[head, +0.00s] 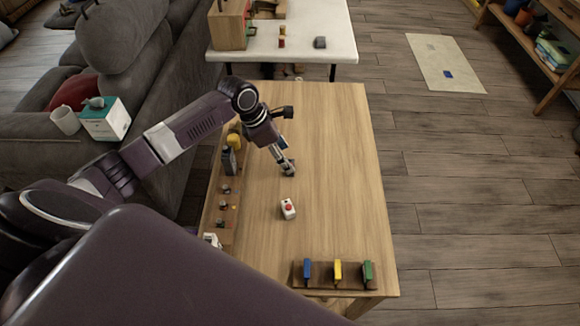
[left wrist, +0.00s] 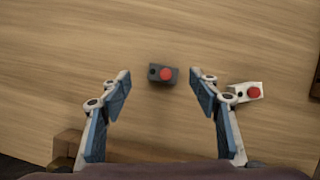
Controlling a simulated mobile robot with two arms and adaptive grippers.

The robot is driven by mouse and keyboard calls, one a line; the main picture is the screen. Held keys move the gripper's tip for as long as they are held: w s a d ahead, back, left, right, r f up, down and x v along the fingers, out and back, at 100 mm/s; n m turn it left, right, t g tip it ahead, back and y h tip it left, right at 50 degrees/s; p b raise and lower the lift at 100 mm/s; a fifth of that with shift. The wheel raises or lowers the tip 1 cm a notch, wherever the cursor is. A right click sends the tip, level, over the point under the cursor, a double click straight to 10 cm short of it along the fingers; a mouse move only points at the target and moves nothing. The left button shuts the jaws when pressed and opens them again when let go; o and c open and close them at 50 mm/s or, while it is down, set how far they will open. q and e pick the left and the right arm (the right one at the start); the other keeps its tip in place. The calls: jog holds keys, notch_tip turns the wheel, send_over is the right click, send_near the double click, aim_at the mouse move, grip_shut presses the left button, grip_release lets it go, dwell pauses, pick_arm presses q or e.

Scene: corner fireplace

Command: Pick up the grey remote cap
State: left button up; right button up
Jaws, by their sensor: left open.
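The grey remote cap (left wrist: 155,76) is a small dark grey block with a red round top and a dark spot beside it. In the left wrist view it lies on the wooden table, centred between my left fingertips. My left gripper (left wrist: 160,82) is open and empty, its blue-padded fingers to either side of the cap; I cannot tell how far above it they are. In the head view the left gripper (head: 287,168) points down over the middle of the table and largely hides the cap. My right gripper is not in view.
A white block with a red top (head: 288,208) lies nearby; it also shows beside the right finger in the left wrist view (left wrist: 242,93). A wooden rack (head: 228,215) lines the left table edge. A rack with blue, yellow and green pieces (head: 338,272) stands at the front. The table's right side is clear.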

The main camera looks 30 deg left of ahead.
pick_arm(q)
jog(key=x, duration=0.4)
jog(key=shift+s+d+f, duration=0.1)
jog(key=shift+d+f, duration=0.05)
jog(key=shift+f, duration=0.15)
pick_arm(e)
jog(key=shift+d, duration=0.15)
pick_arm(q)
jog(key=shift+c, duration=0.2)
